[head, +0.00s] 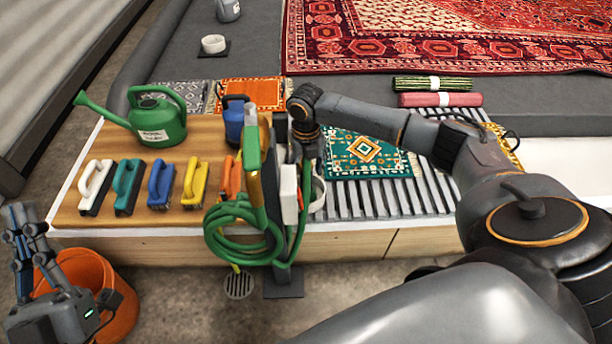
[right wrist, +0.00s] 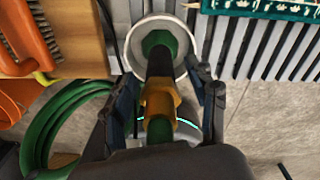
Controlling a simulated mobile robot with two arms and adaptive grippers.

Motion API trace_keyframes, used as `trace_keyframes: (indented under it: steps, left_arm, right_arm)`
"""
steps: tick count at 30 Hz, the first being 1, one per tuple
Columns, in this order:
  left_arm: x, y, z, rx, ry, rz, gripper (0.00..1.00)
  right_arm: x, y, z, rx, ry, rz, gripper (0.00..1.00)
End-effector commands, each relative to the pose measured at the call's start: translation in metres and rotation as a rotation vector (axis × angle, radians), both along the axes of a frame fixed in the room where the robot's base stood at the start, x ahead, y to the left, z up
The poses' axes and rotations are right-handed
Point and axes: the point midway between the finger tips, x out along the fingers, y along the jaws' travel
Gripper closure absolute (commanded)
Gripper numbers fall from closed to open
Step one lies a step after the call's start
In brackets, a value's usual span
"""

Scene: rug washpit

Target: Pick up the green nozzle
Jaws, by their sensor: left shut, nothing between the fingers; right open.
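The green nozzle (head: 252,148) stands upright in the head view, above a coiled green hose (head: 225,245) at the bench's front edge. In the right wrist view, the nozzle's brass collar (right wrist: 158,104) and dark barrel lie between the two fingers of my right gripper (right wrist: 165,88). These fingers are spread, one on each side; I cannot tell whether either touches. In the head view, my right gripper (head: 306,140) is just right of the nozzle, its fingertips partly hidden. My left gripper (head: 22,225) is shut and empty at the lower left, far from the nozzle.
A green watering can (head: 158,118) and several coloured brushes (head: 128,186) stand on the wooden bench left of the nozzle. A blue container (head: 234,118) is close behind it. A slatted rack (head: 385,198) lies to the right. An orange bucket (head: 112,285) stands beside my left gripper.

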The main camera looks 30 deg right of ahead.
Motion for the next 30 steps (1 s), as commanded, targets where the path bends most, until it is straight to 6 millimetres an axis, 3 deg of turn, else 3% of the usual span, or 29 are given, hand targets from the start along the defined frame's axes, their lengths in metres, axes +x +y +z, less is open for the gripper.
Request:
trace_keyframes:
  steps: [6, 14, 22, 30]
  left_arm:
    - [-0.015, 0.002, 0.014, -0.034, -0.112, -0.006, 1.0]
    - [-0.017, 0.002, 0.016, -0.036, -0.122, -0.007, 1.0]
    - [-0.016, 0.002, 0.016, -0.035, -0.121, -0.007, 1.0]
    - [-0.016, 0.002, 0.016, -0.035, -0.121, -0.007, 1.0]
  right_arm:
    - [-0.001, 0.0, -0.011, -0.001, 0.001, 0.001, 0.42]
    - [0.0, 0.0, -0.011, -0.001, 0.0, 0.001, 0.42]
    - [0.0, 0.0, -0.011, -0.001, 0.0, 0.001, 0.97]
    - [0.0, 0.0, -0.01, 0.0, -0.001, 0.001, 1.0]
